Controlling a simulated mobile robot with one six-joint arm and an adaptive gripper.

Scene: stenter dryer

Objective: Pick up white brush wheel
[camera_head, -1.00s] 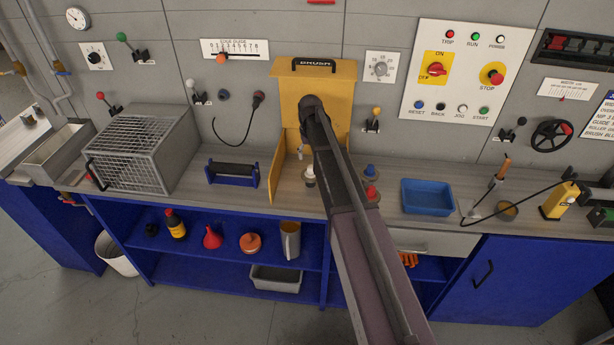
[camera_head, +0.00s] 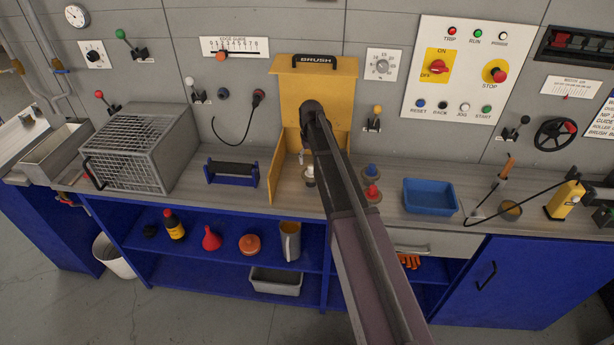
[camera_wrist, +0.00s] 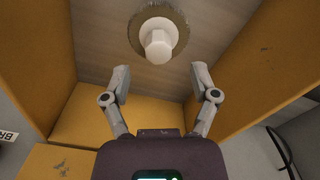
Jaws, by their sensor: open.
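The white brush wheel (camera_wrist: 158,45) has a white hub with a ring of tan bristles around it. It is at the top of the wrist view, on a wooden-looking surface between yellow walls. In the head view, a white part of the wheel (camera_head: 309,173) shows beside my arm, inside the yellow brush housing (camera_head: 285,110). My gripper (camera_wrist: 161,74) is open and empty, its two fingers spread on either side just short of the wheel in the picture. The gripper itself is mostly hidden behind my arm in the head view.
Yellow panels of the housing stand at both sides of the gripper. Wheels with blue (camera_head: 370,171) and red (camera_head: 372,192) tops stand just right of the housing. A blue tray (camera_head: 431,197) lies further right, and a blue roller stand (camera_head: 231,172) is at left.

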